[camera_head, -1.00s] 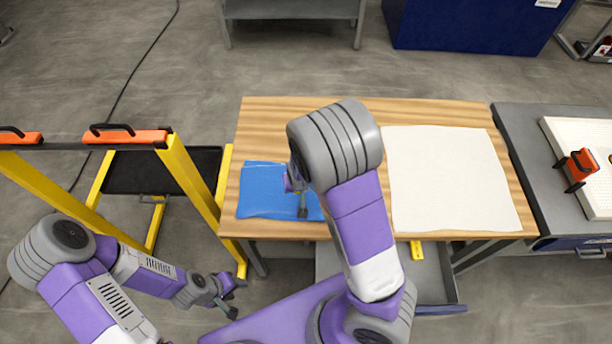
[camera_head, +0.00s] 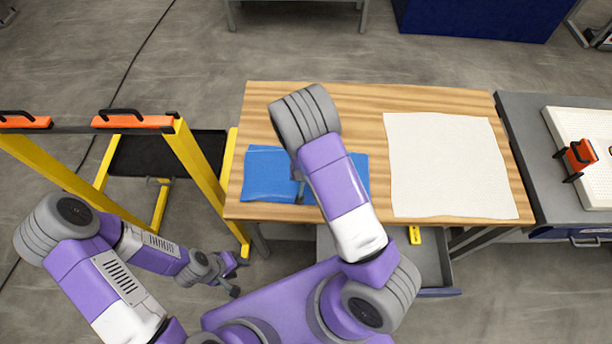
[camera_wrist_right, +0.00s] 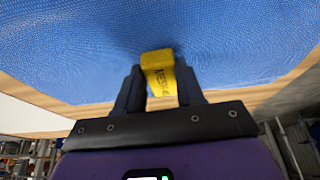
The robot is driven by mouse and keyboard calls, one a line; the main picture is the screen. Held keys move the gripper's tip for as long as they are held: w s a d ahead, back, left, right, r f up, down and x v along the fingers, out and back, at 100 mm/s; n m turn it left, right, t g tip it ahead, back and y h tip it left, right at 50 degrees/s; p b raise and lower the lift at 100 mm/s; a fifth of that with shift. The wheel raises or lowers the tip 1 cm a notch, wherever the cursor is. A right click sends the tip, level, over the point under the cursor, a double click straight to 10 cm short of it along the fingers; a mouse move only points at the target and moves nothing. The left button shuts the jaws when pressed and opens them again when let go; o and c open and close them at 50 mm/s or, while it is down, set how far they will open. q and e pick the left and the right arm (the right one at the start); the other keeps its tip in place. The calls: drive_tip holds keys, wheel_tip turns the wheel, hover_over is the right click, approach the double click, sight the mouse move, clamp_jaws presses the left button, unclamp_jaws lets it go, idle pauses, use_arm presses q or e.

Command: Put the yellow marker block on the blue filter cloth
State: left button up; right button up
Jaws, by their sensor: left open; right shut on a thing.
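The blue filter cloth (camera_head: 270,175) lies flat on the left part of the wooden table, partly hidden by my right arm. In the right wrist view the cloth (camera_wrist_right: 70,50) fills the upper picture. The yellow marker block (camera_wrist_right: 160,72) is between the fingers of my right gripper (camera_wrist_right: 160,90), which is shut on it. The block's far end is at or very close to the cloth; I cannot tell whether it touches. The block is hidden in the head view. My left gripper (camera_head: 235,279) is open and empty, low beside the table's left front corner.
A white cloth (camera_head: 450,165) lies on the table's right part. Below the front edge is an open grey drawer (camera_head: 437,265) with a yellow piece (camera_head: 414,235). A yellow frame (camera_head: 197,175) with orange handles stands left. A grey bench (camera_head: 540,150) adjoins on the right.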

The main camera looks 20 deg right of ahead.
drive_tip(key=shift+w+f, duration=0.1)
drive_tip(key=shift+f, duration=0.45)
